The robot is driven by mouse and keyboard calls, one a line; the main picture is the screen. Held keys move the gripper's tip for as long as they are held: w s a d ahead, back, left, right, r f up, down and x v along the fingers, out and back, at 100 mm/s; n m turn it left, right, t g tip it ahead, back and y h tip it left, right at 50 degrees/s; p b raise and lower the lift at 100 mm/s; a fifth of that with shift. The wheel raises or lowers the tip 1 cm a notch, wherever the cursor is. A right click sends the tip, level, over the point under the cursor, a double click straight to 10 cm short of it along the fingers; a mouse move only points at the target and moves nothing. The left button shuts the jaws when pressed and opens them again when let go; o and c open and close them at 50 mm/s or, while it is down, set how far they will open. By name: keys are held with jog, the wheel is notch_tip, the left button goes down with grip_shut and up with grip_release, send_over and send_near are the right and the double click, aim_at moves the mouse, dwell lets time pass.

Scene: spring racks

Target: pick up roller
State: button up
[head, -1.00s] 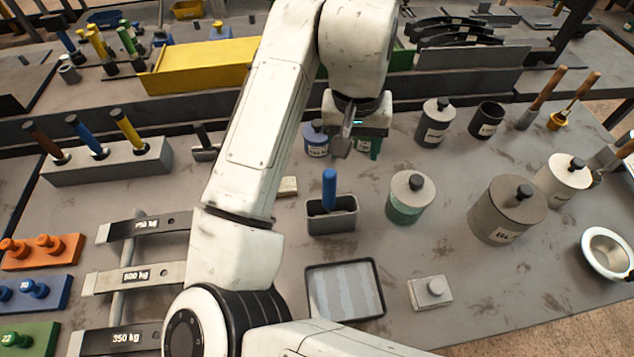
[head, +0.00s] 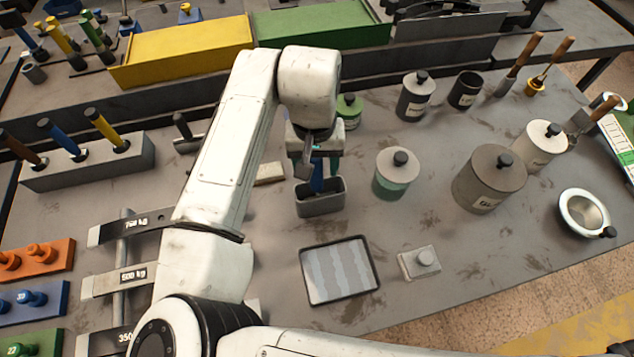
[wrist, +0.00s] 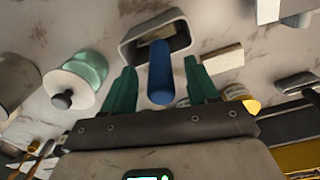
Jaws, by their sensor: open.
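The roller, of which a blue handle (head: 316,182) shows, stands upright in a small grey open-topped box (head: 321,207). Its lower end is hidden inside the box. In the wrist view the blue handle (wrist: 160,78) lies between the two green fingers of my gripper (wrist: 159,65), with a gap on each side. My gripper (head: 318,164) is open, above the box in the head view, and partly hides the handle. The box rim (wrist: 127,50) shows just beyond the fingertips in the wrist view.
A green-and-white lidded jar (head: 392,180) stands right of the box. A shallow tray (head: 372,272) lies in front, beside a small knobbed block (head: 419,262). A pale block (head: 269,174) lies to the left, and a green lidded jar (head: 349,112) stands behind.

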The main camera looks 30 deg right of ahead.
jog(key=shift+f, duration=0.9)
jog(key=c, duration=1.1)
